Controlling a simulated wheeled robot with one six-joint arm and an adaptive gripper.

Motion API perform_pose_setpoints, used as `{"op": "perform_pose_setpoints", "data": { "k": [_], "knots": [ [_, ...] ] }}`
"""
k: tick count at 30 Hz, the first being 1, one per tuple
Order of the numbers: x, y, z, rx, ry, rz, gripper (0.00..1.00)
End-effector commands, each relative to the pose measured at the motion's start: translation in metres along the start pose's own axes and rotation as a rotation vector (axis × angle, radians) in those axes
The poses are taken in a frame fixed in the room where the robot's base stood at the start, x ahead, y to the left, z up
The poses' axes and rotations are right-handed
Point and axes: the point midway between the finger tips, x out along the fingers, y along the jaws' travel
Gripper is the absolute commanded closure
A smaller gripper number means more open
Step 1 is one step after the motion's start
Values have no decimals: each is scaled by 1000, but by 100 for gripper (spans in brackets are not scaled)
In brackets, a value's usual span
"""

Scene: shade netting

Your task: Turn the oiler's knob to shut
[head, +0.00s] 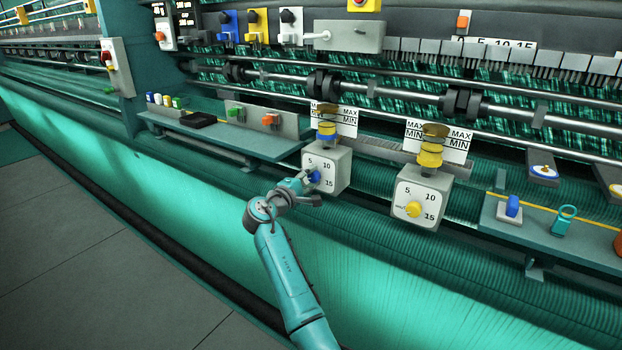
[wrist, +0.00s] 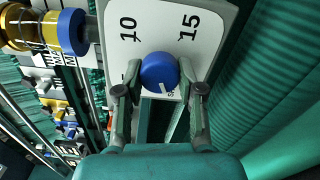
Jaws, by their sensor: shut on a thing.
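Two oilers stand side by side on the machine in the head view. The left oiler (head: 339,161) has a white dial marked 5, 10 and 15, a blue collar and an oil cup above it. Its blue knob (wrist: 159,71) shows in the wrist view between my fingers. My gripper (head: 307,181) is shut on this knob. In the wrist view my gripper (wrist: 160,90) has one finger on each side of it. The fingers and knob hide part of the dial lettering. The right oiler (head: 432,192) has a yellow knob (head: 414,209) and a yellow collar; nothing touches it.
A shelf (head: 215,140) with a black tray (head: 198,119) lies left of the oilers. A right shelf (head: 545,237) holds a blue item (head: 513,206) and a teal item (head: 563,219). Rollers run behind the oilers. Green netting hangs below; the floor at left is clear.

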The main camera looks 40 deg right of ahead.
Motion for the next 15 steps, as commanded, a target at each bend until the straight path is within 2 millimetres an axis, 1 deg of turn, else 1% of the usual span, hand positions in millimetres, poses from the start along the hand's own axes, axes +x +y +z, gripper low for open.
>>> {"op": "perform_pose_setpoints", "data": {
  "k": [6,15],
  "knots": [
    [-1,-1,-1,-67,3,-1,97],
    [-1,-1,-1,-91,3,-1,97]
  ]
}}
